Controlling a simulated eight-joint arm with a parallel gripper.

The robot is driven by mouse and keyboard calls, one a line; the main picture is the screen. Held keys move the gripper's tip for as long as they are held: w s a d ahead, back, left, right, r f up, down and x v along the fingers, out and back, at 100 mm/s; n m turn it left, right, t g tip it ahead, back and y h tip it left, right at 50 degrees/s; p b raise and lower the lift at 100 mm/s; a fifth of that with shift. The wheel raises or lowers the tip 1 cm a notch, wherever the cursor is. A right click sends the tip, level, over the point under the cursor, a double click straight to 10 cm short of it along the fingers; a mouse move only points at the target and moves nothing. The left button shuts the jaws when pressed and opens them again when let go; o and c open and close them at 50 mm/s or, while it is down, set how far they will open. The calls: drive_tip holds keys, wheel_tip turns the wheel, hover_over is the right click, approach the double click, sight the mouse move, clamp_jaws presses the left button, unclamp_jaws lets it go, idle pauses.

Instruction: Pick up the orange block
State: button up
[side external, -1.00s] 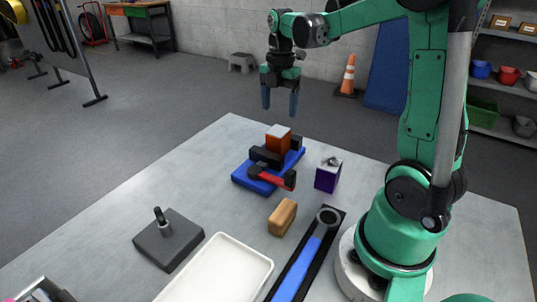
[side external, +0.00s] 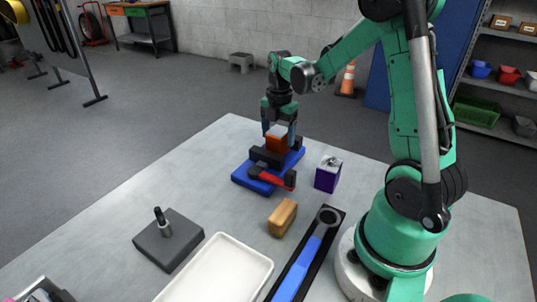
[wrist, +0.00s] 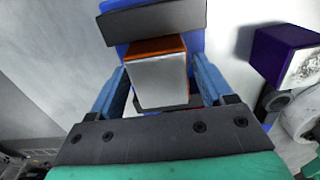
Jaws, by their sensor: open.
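The orange block (side external: 277,144) has a pale top and stands between black blocks on a blue base (side external: 243,176) at the table's far side. In the wrist view the block (wrist: 157,78) shows its grey top face and a thin orange edge. My gripper (side external: 279,137) points down over the block, with one blue finger on each side of it. In the wrist view the open fingers (wrist: 160,85) flank the block, and a gap shows at least on the right. Whether either finger touches it is hard to tell.
A red and black hammer-shaped piece (side external: 272,178) lies at the base's front. A purple block (side external: 327,175) stands to the right. A tan block (side external: 283,217), a blue wrench (side external: 300,265), a white tray (side external: 222,272) and a grey plate with a peg (side external: 168,240) lie nearer.

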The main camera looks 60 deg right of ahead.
sight(278, 130)
drive_tip(key=c, duration=1)
drive_tip(key=shift+o, duration=0.2)
drive_tip(key=shift+r, duration=4)
